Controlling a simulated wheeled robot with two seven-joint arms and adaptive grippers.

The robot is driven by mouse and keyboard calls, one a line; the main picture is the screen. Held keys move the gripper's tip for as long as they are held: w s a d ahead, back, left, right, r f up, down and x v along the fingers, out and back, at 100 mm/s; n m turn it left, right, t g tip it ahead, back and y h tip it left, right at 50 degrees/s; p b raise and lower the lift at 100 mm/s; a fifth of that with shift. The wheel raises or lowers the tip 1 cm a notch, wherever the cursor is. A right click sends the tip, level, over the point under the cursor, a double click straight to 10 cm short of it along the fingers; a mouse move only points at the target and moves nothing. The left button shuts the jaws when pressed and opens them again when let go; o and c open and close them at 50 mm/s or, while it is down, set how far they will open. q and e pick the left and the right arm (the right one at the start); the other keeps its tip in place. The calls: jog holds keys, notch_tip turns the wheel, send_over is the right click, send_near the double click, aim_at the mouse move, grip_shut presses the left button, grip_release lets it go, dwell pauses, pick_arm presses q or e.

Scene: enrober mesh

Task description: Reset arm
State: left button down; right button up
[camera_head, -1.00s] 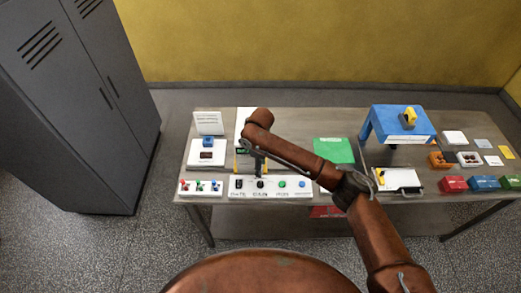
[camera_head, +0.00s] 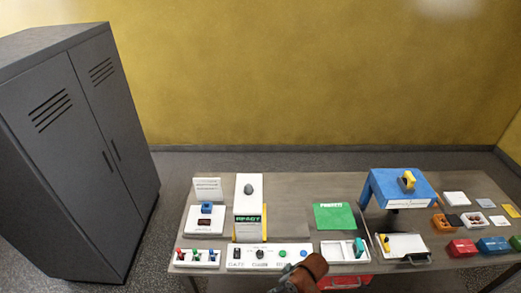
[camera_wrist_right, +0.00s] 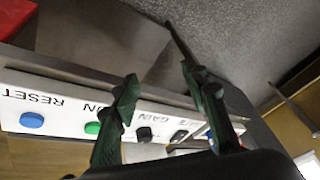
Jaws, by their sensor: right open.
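My right arm (camera_head: 310,270) shows as a short brown link at the bottom of the head view, at the front edge of the table. Beyond the fingers lies the white control panel (camera_wrist_right: 62,118) with black knobs, a green button (camera_wrist_right: 93,128) and a blue button (camera_wrist_right: 31,120) by the word RESET. The panel also shows in the head view (camera_head: 245,265), its right end partly covered by my arm. My left gripper is in neither view.
The table (camera_head: 285,205) carries a blue stand (camera_head: 385,182), a green mat (camera_head: 335,217), a white tray (camera_head: 340,252) and several small coloured boxes at the right. A grey locker (camera_head: 80,150) stands at the left. Bare table lies between panel and mat.

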jog(key=s+d+m+t+h, duration=0.1)
jog(key=s+d+m+h, duration=0.3)
jog(key=s+d, duration=0.85)
jog(key=s+d+m+t+h, duration=0.1)
jog(key=s+d+m, duration=0.4)
jog(key=s+d, duration=0.75)
notch_tip(320, 180, down, 35)
jog(key=w+d+g+b, duration=0.1)
jog(key=w+d+b, duration=0.1)
jog(key=b, duration=0.4)
jog(key=s+f+n+g+b, duration=0.1)
jog(key=s+f+b, duration=0.4)
jog(key=s+f, duration=1.5)
notch_tip(320, 180, down, 3)
jog(key=shift+d+f+g+y, duration=0.2)
jog(key=shift+g+y, duration=0.1)
jog(key=shift+g, duration=0.1)
jog(key=shift+c, duration=0.5)
grip_shut()
